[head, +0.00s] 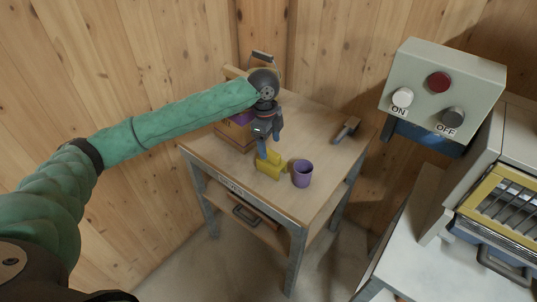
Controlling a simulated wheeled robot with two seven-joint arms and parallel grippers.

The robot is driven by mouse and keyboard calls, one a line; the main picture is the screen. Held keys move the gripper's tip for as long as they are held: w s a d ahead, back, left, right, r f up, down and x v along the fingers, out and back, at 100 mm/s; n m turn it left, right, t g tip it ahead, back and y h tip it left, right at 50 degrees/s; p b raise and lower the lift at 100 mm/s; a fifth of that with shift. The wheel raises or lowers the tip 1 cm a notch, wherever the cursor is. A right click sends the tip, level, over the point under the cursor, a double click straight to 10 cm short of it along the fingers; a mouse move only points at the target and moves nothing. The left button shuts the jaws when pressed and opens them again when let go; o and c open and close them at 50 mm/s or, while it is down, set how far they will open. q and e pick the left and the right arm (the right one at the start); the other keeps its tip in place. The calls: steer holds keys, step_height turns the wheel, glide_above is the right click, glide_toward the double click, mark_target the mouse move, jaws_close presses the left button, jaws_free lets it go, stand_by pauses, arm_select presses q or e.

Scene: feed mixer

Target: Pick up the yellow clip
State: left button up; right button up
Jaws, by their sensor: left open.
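The yellow clip (269,167) stands on the wooden table top, left of a purple cup. My left arm in its green sleeve reaches in from the left. My left gripper (264,152) points down right over the clip, open, with a blue finger reaching to the clip's top. The gripper covers part of the clip's upper end. I cannot tell whether the finger touches it. My right gripper is not in view.
The purple cup (302,173) is close on the right of the clip. A brush-like tool (346,130) lies at the table's (315,205) right. A wooden box (233,138) sits behind my gripper. A control box (447,85) with ON and OFF buttons is at right.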

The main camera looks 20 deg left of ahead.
mark_target(272, 162)
arm_select(q)
steer(key=shift+s+d+r+m, duration=0.1)
steer(key=shift+s+d+m, duration=0.1)
steer(key=shift+s+m, duration=0.2)
steer(key=shift+s+d+r+m, duration=0.2)
steer(key=shift+s+r+m, duration=0.1)
steer(key=shift+m, duration=0.3)
steer(key=shift+w+f, duration=0.15)
steer(key=shift+f, duration=0.05)
steer(key=shift+d+f+p, duration=0.1)
steer(key=shift+f+p, duration=0.4)
steer(key=shift+f, duration=1)
step_height(272, 162, down, 3)
steer(key=shift+d+f+p, duration=0.1)
steer(key=shift+f+p, duration=0.1)
steer(key=shift+p, duration=0.45)
steer(key=shift+f, duration=0.7)
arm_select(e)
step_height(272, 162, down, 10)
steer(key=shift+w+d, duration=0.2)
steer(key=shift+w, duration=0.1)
arm_select(q)
steer(key=c, duration=1.1)
